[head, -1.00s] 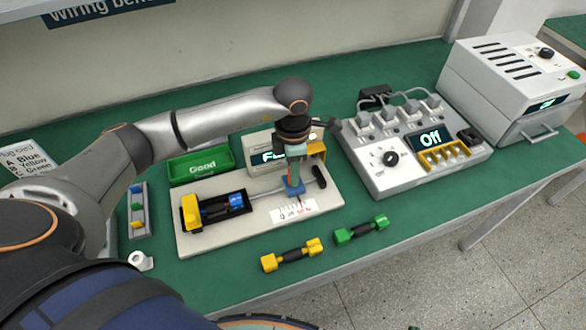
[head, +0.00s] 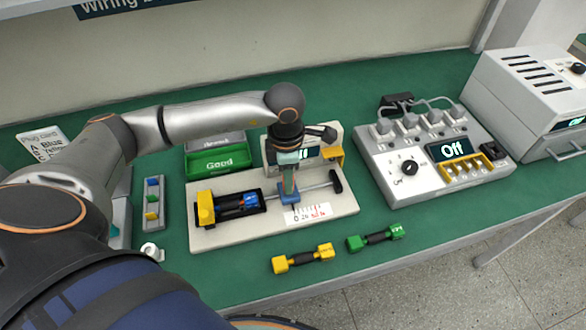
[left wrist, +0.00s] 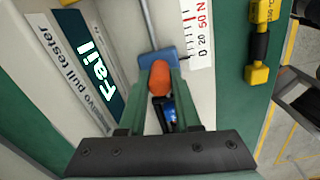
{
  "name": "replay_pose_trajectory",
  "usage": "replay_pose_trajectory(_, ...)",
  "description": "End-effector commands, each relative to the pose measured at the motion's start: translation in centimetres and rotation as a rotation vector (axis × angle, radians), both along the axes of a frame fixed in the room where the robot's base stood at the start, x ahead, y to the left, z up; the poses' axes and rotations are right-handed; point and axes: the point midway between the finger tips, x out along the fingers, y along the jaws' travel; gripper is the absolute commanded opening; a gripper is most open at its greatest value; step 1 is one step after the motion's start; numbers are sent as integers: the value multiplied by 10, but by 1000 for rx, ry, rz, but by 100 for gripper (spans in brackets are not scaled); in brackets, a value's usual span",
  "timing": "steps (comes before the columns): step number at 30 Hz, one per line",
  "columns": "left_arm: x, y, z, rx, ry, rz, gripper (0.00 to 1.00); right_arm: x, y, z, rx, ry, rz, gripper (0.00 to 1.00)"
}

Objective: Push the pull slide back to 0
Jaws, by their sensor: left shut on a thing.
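The pull slide is a small blue block (head: 289,196) on a thin metal rail (head: 318,187) of the pull tester's pale base (head: 226,237). The blue block also shows in the left wrist view (left wrist: 150,62). My left gripper (head: 289,182) comes down from above onto the slide. In the left wrist view its green fingers (left wrist: 161,82) are closed around an orange knob (left wrist: 160,75) at the slide. The white scale (head: 307,214) lies in front, and the slide stands by its 0 end. My right gripper is out of view.
The tester display (left wrist: 93,67) reads Fail. Yellow (head: 303,258) and green (head: 375,238) connectors lie in front. A control box (head: 430,174) stands right, a green tray (head: 219,161) behind.

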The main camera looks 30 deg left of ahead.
Motion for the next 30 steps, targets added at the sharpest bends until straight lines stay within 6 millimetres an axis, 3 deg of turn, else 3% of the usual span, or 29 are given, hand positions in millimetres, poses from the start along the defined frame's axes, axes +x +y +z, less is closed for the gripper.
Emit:
replay_pose_trajectory(3, -2, 4, 0, 12, 10, 3, 0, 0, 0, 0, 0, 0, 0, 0)
replay_pose_trajectory(4, -2, 4, 0, 13, 11, 3, 34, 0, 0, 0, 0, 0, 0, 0)
replay_pose_trajectory(12, -2, 3, -1, 9, 8, 2, 62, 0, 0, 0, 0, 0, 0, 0)
replay_pose_trajectory(23, -1, 1, 9, 5, 4, 1, 62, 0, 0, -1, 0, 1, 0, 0)
replay_pose_trajectory(30, 0, 2, 56, 6, 0, 0, 62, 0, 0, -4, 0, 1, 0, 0)
